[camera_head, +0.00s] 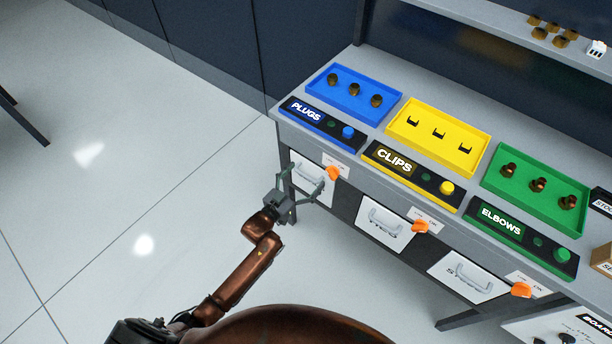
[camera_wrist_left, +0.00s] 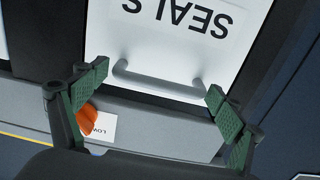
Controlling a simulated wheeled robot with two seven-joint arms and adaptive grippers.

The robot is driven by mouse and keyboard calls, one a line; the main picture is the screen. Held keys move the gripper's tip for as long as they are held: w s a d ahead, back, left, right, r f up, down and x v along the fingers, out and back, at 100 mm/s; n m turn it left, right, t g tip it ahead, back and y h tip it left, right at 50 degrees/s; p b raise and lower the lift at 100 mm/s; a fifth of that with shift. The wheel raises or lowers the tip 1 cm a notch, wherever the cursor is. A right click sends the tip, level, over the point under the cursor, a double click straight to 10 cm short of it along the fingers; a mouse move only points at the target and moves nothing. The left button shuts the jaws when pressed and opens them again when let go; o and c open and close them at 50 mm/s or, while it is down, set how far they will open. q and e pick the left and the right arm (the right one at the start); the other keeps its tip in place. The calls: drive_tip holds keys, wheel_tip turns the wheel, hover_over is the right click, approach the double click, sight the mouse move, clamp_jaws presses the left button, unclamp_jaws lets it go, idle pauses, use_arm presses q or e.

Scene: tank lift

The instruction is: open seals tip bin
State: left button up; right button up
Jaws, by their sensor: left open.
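The seals bin (camera_wrist_left: 180,50) is a white front under the bench at the left end, with a grey bar handle (camera_wrist_left: 160,85) and the word SEALS, upside down in the left wrist view. It also shows in the head view (camera_head: 303,184), partly behind my gripper. My left gripper (camera_head: 308,184) is open in front of this bin. In the left wrist view its green-padded fingers (camera_wrist_left: 155,100) stand apart on either side of the handle, and nothing is held. Whether the fingers reach around the bar cannot be told. An orange knob (camera_head: 333,174) sits beside the bin's top corner. My right gripper does not show.
Two more white bin fronts (camera_head: 384,222) (camera_head: 468,274) with handles and orange knobs follow to the right. On the bench stand a blue tray (camera_head: 393,98), a yellow tray (camera_head: 489,146) and a green tray (camera_head: 580,228) with parts.

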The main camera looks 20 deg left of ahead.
use_arm(q)
drive_tip(key=c, duration=1.4)
